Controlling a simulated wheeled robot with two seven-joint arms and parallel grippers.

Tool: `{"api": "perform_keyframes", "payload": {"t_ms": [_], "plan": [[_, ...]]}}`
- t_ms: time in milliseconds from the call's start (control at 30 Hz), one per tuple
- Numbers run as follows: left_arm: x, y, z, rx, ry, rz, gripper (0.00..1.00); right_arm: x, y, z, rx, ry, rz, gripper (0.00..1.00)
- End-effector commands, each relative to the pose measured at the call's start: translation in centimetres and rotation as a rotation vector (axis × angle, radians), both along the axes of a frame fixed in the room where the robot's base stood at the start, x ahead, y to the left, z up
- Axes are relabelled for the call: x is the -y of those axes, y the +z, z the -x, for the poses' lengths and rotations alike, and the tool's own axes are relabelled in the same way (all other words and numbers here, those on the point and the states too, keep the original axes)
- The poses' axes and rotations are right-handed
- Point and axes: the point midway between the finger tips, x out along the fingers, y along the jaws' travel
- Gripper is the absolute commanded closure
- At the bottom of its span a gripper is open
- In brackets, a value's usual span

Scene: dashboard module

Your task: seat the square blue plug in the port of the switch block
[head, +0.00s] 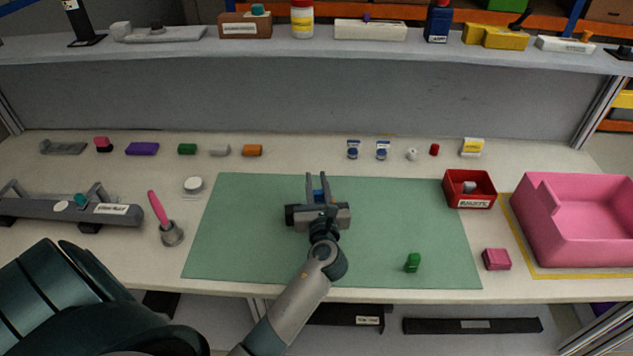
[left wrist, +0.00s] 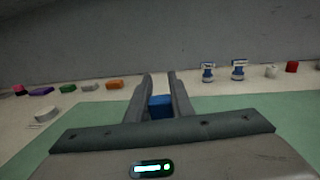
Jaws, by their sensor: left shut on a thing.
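My left gripper (head: 317,178) is above the green mat, its fingers pointing toward the back of the table. It is shut on the blue plug (head: 319,194), which shows between the fingers. The blue plug (left wrist: 160,106) also sits between both fingers in the left wrist view; its far end is partly hidden. I cannot tell for sure which thing is the switch block. Two small white-and-blue pieces (head: 353,149) (head: 382,150) stand behind the mat, to the right of the gripper. My right gripper is not in view.
The green mat (head: 240,235) is mostly bare, with a small green block (head: 412,262) near its front. A red bin (head: 469,203) and a pink crate (head: 570,250) stand right.

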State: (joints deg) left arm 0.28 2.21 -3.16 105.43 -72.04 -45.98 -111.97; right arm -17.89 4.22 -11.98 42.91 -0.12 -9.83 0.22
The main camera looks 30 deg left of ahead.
Motion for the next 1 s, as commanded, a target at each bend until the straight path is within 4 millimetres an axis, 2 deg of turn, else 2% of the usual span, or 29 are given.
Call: {"api": "perform_keyframes", "payload": {"t_ms": [433,1000], "plan": [[0.0,0.04,0.0,0.0,0.0,0.0,1.0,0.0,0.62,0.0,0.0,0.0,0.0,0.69],[0.0,-0.33,0.0,0.0,0.0,0.0,1.0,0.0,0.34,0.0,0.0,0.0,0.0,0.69]]}}
